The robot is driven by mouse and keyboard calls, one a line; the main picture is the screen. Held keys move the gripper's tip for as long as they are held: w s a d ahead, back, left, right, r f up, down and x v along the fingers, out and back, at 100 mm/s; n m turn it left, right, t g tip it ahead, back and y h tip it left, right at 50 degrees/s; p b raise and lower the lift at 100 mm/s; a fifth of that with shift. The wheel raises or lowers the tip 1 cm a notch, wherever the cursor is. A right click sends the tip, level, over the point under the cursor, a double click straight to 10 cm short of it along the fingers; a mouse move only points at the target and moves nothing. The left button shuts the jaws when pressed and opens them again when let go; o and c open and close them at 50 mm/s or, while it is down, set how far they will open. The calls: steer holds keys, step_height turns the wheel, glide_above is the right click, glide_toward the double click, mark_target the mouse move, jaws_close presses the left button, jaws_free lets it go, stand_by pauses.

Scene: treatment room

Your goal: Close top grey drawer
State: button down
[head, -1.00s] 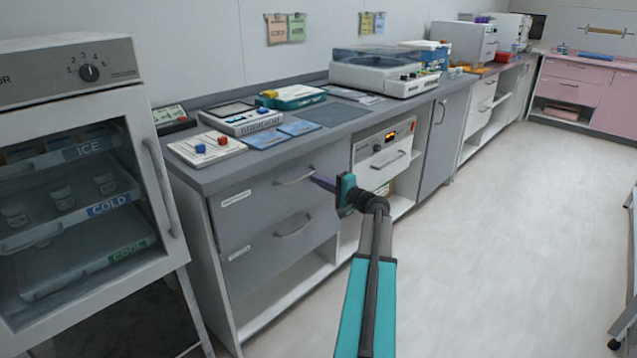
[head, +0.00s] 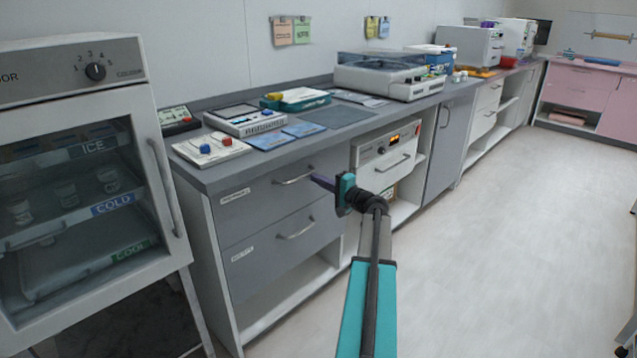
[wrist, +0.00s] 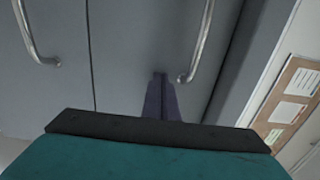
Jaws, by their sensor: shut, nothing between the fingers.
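The top grey drawer (head: 255,195) is under the counter in the head view, with a metal bar handle (head: 294,177). Its front looks about level with the lower grey drawer (head: 265,250); I cannot tell whether a small gap remains. My gripper (head: 316,180) is shut and empty, its purple fingertips at the drawer front, just right of the handle. In the wrist view, my gripper's fingers (wrist: 160,82) point at the grey fronts beside the end of the top drawer's handle (wrist: 200,42). Exact contact is hard to tell.
The grey counter (head: 345,117) above holds devices and cards. A glass-door cabinet (head: 90,190) stands at left. A white device with a handle (head: 385,160) sits in the bay right of the drawers. The floor (head: 500,230) at right is clear.

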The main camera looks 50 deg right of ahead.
steer(key=s, duration=1.3)
steer(key=shift+s+a+f+p, duration=0.2)
steer(key=shift+s+a+p, duration=0.05)
steer(key=shift+a+p, duration=0.15)
steer(key=w+a+f+n+g+y+p, duration=0.2)
steer(key=w+a+f+g, duration=0.15)
steer(key=a+f, duration=0.5)
steer(key=w+a+f+n+g+y+p, duration=0.25)
steer(key=w+a+f, duration=0.2)
steer(key=a, duration=0.65)
steer(key=w+a+f+n+g+y+p, duration=0.1)
steer(key=w+a+f+g+y+p, duration=0.15)
steer(key=a+f, duration=0.6)
steer(key=s+a+f+n+g+p, duration=0.2)
steer(key=a+f+g, duration=0.15)
steer(key=a, duration=0.65)
steer(key=s+a+f+n+g+p, duration=0.2)
steer(key=s+a+f, duration=0.15)
steer(key=a, duration=0.55)
steer(key=s+a+f+n+g+h+p, duration=0.1)
steer(key=s+a+f+n+g+p, duration=0.2)
steer(key=s+a, duration=0.4)
steer(key=s+a+f+n+g+h+p, duration=0.1)
steer(key=s+a+f+n+g+p, duration=0.2)
steer(key=s+a, duration=0.4)
steer(key=s+n+g+h+p, duration=0.2)
steer(key=s+n+g+h, duration=0.1)
steer(key=s, duration=0.8)
steer(key=shift+s+h, duration=0.2)
steer(key=shift+h, duration=0.2)
